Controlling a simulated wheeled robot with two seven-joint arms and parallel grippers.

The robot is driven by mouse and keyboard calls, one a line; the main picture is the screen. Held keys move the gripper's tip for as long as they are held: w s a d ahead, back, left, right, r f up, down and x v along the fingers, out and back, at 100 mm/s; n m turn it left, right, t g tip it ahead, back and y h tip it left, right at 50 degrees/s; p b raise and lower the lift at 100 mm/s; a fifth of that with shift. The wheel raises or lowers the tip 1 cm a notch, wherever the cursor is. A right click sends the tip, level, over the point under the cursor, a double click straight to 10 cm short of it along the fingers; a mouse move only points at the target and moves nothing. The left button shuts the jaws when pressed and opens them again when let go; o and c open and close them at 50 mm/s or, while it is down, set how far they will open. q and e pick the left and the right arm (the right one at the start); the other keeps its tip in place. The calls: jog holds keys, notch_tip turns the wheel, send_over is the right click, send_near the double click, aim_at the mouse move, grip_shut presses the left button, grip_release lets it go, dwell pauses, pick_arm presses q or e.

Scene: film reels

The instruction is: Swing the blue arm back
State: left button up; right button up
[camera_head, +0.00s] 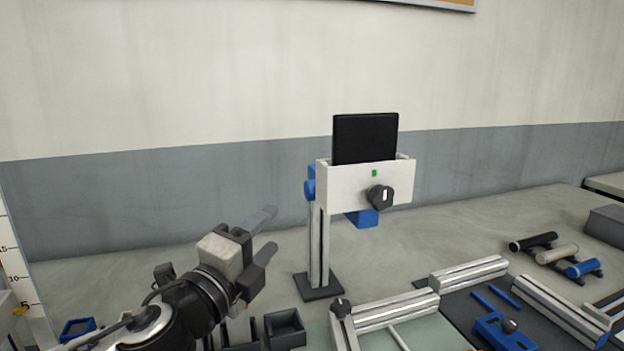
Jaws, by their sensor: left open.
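A stand with a grey upright post (318,245) on a dark base plate carries a white box (350,188) with a black knob (380,198) and a black panel (365,138) upright in it. A blue part (310,183) shows at the post's top, mostly hidden behind the box, and a blue block (362,218) shows below the box. I cannot tell whether these form one blue arm. My left gripper (265,237) is open and empty, left of the post and apart from it, fingers pointing right. My right gripper is out of view.
A blue clamp (497,332) with a dark knob sits among grey rails (470,272) at front right. Black, beige and blue rollers (557,254) lie farther right. A small dark tray (285,328) stands below my gripper. The bench behind the stand is clear up to the wall.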

aim_at(308, 194)
pick_arm(q)
jog(key=p+x, duration=0.1)
jog(key=x, duration=0.6)
jog(key=p+x, duration=0.1)
jog(key=x, duration=0.6)
jog(key=shift+w+d+r, duration=0.2)
jog(key=shift+d+r, duration=0.05)
jog(key=shift+d, duration=0.15)
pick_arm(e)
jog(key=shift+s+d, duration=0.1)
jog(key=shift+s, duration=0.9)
pick_arm(q)
jog(key=shift+c, duration=0.4)
grip_shut()
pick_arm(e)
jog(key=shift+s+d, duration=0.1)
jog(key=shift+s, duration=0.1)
